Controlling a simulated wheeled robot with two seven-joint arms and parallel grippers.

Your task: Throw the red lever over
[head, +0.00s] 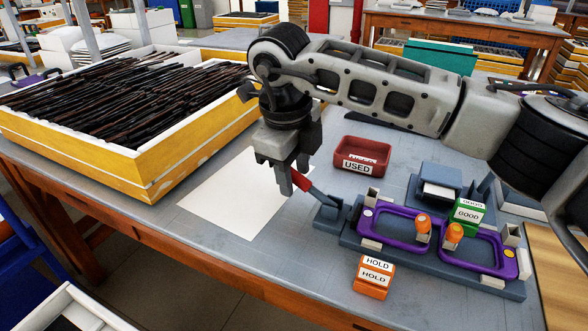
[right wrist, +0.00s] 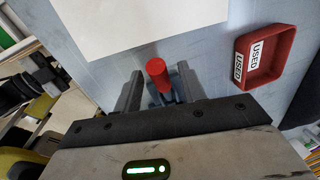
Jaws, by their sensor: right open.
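The red lever (head: 301,181) tilts up and to the left from the left end of a grey-blue fixture (head: 345,237). Its round red end (right wrist: 157,70) also shows in the right wrist view. My right gripper (head: 288,184) points down at the lever's end. In the right wrist view its two fingers (right wrist: 160,76) stand apart on either side of the red end, with a gap visible on both sides. The lever's lower part is mostly hidden in that view. My left gripper is not in view.
Purple eyeglass frames (head: 392,209) with orange knobs lie on the fixture. A red USED bin (head: 362,155), green GOOD bin (head: 467,212) and orange HOLD bin (head: 373,279) stand around it. A white sheet (head: 228,205) lies left, beside a yellow crate (head: 150,170) of dark frames.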

